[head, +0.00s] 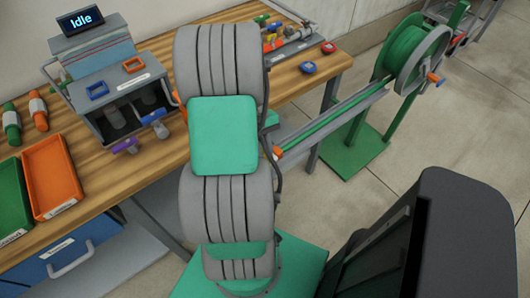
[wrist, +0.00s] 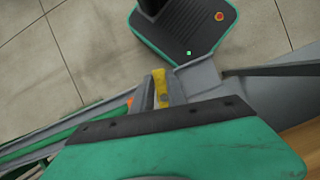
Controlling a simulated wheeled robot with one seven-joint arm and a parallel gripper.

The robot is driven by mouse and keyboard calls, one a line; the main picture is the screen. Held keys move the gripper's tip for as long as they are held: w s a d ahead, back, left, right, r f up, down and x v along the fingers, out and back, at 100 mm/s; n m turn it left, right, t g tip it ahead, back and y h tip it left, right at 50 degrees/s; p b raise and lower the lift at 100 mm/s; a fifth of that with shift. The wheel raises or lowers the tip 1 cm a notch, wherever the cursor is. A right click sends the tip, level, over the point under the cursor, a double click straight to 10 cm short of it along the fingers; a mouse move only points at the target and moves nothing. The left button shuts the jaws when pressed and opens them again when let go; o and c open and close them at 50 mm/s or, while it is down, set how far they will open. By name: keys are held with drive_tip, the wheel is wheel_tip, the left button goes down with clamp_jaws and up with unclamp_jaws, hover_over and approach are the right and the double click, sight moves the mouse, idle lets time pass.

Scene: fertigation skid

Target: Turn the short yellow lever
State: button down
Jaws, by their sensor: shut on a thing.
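In the wrist view, the yellow lever (wrist: 160,84) shows as a short yellow piece between the two grey fingers of my gripper (wrist: 162,92). The fingers are shut on it. Its lower part and its mount are hidden by the green and black part of my wrist. In the head view, my own arm covers the gripper and I cannot see the lever.
A long grey rail (head: 335,115) with green hose runs to a green reel (head: 411,58) on a stand. The wooden bench (head: 165,170) holds a display box (head: 88,18), an orange tray (head: 48,178), a green tray (head: 10,200) and several small fittings.

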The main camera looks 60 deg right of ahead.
drive_tip(key=m, duration=0.2)
drive_tip(key=m+t+y, duration=0.1)
drive_tip(key=m, duration=0.1)
drive_tip(key=shift+w+a+b, duration=0.15)
drive_tip(key=shift+w+b, duration=0.1)
drive_tip(key=shift+b, duration=0.1)
drive_tip(key=m, duration=0.1)
drive_tip(key=m+t, duration=0.1)
drive_tip(key=m+p, duration=0.1)
drive_tip(key=shift+w+a+r+m, duration=0.1)
drive_tip(key=shift+w+r+m, duration=0.05)
drive_tip(key=shift+w+m, duration=0.15)
drive_tip(key=m+p, duration=0.1)
drive_tip(key=m+t+p, duration=0.1)
drive_tip(key=m, duration=0.1)
drive_tip(key=m+t+p, duration=0.1)
drive_tip(key=p, duration=0.1)
drive_tip(key=shift+w+r+m+y, duration=0.15)
drive_tip(key=shift+w+m+y, duration=0.15)
drive_tip(key=shift+w+y, duration=0.1)
drive_tip(key=shift+w+f+m+t+h+p, duration=0.15)
drive_tip(key=shift+m+t+p, duration=0.2)
drive_tip(key=shift+m+p, duration=0.45)
drive_tip(key=shift+w+f+m+t+h+p, duration=0.15)
drive_tip(key=shift+m+t+p, duration=0.2)
drive_tip(key=shift+m+p, duration=0.45)
drive_tip(key=shift+m, duration=0.3)
drive_tip(key=c, duration=1.3)
unclamp_jaws()
